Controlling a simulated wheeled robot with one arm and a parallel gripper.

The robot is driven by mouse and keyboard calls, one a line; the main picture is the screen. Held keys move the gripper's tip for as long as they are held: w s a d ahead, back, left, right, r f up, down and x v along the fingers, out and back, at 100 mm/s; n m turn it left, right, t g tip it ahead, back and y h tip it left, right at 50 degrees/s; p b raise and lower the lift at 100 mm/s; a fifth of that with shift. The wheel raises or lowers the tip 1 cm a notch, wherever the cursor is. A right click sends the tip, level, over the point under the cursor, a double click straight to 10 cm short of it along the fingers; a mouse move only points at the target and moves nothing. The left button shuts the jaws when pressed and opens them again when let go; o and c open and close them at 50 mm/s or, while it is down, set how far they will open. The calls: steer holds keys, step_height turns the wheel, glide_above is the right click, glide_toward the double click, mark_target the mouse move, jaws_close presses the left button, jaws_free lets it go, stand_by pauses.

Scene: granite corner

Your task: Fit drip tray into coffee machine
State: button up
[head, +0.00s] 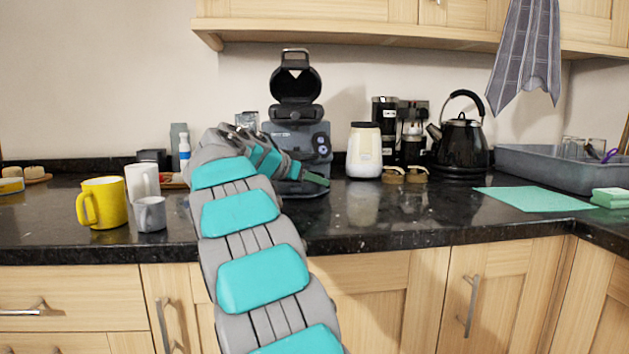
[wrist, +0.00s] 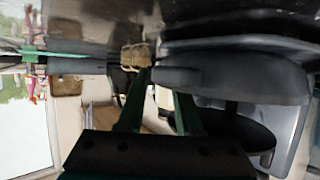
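The coffee machine (head: 284,134) stands against the wall on the granite counter, dark grey with its lid (head: 296,86) tipped open. My gripper (head: 318,179) is low at the machine's front, pointing right, and hides part of its lower front. In the wrist view, the green fingers (wrist: 160,92) close around the narrow end of a dark grey rounded slab, which looks like the drip tray (wrist: 245,82). The tray reaches right, beside the machine's body (wrist: 290,125). Whether it touches the machine's base I cannot tell. The head view does not show the tray clearly.
Left of my arm stand a yellow mug (head: 103,203), a white cup (head: 142,182) and a grey mug (head: 151,215). The front counter right of my arm is clear.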

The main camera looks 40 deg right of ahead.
steer(key=shift+a+r, duration=0.2)
steer(key=shift+a, duration=0.15)
steer(key=b+v, duration=0.1)
steer(key=v, duration=1)
steer(key=shift+s+a, duration=0.1)
steer(key=shift+a, duration=0.05)
